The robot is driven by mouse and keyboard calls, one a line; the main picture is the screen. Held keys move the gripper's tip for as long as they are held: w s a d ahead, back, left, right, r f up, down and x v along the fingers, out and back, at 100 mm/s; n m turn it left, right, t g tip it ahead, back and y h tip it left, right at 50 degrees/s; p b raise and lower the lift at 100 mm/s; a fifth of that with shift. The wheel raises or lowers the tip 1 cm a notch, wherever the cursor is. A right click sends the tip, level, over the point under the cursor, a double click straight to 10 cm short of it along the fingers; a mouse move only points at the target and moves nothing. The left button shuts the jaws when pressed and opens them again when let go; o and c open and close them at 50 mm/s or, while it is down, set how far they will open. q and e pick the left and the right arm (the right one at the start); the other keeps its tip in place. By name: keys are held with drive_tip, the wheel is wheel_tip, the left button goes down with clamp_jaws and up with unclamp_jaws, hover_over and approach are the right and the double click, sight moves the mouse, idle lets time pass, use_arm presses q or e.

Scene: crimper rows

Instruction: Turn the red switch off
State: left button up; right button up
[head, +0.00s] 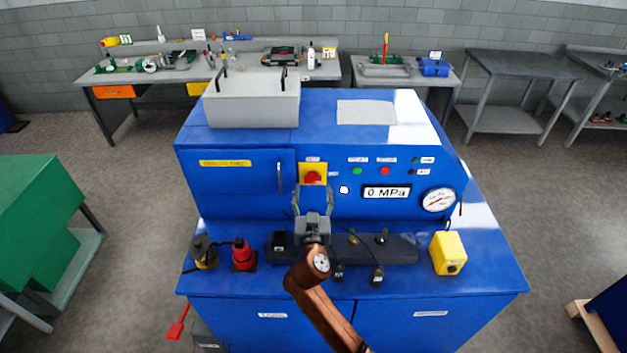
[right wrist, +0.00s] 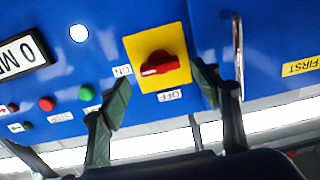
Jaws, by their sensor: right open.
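The red switch (head: 313,176) is a rotary knob on a yellow plate (head: 322,166) on the front of the blue machine. In the right wrist view the red switch (right wrist: 160,63) shows close up, its white mark towards the ON label (right wrist: 122,71); the OFF label (right wrist: 169,96) is at another side of the plate. My right gripper (head: 314,190) is open in front of the switch, fingers to either side. In the right wrist view the gripper's fingertips (right wrist: 160,84) frame the knob with gaps; no contact shows. My left gripper is not in view.
A door handle (right wrist: 238,55) stands close to one finger. The 0 MPa display (head: 386,191), green button (head: 357,171) and gauge (head: 438,200) are right of the switch. A red device (head: 243,254) and a yellow box (head: 447,253) stand on the ledge below.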

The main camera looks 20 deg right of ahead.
sight(313, 182)
drive_tip(key=x, duration=0.3)
drive_tip(key=shift+a+p, duration=0.1)
drive_tip(key=shift+p, duration=0.2)
drive_tip(key=shift+w+f, duration=0.1)
drive_tip(key=shift+w, duration=0.25)
drive_tip(key=shift+d, duration=0.25)
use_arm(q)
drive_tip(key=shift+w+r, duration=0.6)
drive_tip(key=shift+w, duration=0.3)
use_arm(e)
drive_tip(key=shift+w, duration=0.15)
drive_tip(key=shift+c, duration=0.5)
drive_tip(key=c, duration=1.1)
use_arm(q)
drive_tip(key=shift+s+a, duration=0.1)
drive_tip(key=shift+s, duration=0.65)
use_arm(e)
drive_tip(key=shift+o, duration=0.2)
